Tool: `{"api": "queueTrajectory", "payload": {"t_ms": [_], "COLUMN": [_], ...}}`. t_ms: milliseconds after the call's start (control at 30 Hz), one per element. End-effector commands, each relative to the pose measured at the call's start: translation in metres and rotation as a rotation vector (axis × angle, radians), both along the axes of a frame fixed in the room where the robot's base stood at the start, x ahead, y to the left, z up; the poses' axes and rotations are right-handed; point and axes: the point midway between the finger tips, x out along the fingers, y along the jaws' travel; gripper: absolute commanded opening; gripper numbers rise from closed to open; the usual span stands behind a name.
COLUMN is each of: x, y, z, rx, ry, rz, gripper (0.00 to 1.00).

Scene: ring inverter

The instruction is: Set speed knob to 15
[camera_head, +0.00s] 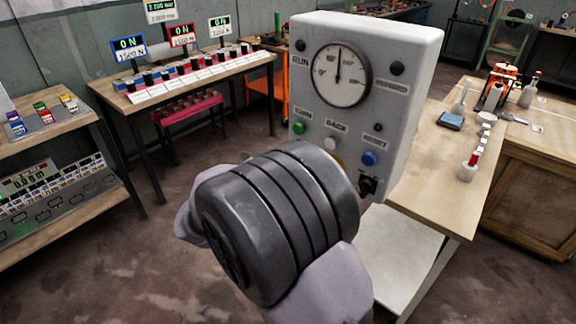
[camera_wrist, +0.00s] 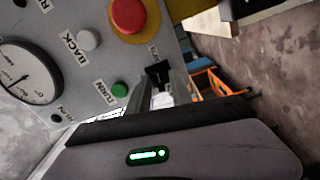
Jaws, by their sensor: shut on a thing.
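A grey control box (camera_head: 418,60) stands in front of me with a round white dial (camera_head: 340,75). Its needle points almost straight up; the numbers are too small to read surely. A black knob (camera_wrist: 157,72) shows at the box's lower part in the wrist view. My gripper (camera_wrist: 163,92) is shut on this knob; its label is not readable. In the head view my gripper's dark wrist covers this spot. Another black knob (camera_head: 368,186) sits at the lower right, below the blue button.
A green button (camera_head: 299,128), a white button (camera_head: 330,144) and a blue button (camera_head: 370,158) line the box. A red mushroom button (camera_wrist: 127,14) is close beside my gripper in the wrist view. A workbench (camera_head: 452,185) stands right; an instrument table (camera_head: 245,64) stands back left.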

Motion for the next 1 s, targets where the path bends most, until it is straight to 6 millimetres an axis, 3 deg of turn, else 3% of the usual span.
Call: {"api": "queueTrajectory", "payload": {"t_ms": [567,600,867,1000], "x": [0.0,0.0,-0.001,-0.011], "y": [0.0,0.0,0.0,0.01], "z": [0.0,0.0,0.0,0.002], "rx": [0.021,0.021,0.021,0.02], "ry": [-0.017,-0.017,-0.016,-0.015], "rz": [0.0,0.0,0.0,0.003], "gripper": [0.0,0.31,0.31,0.31]}}
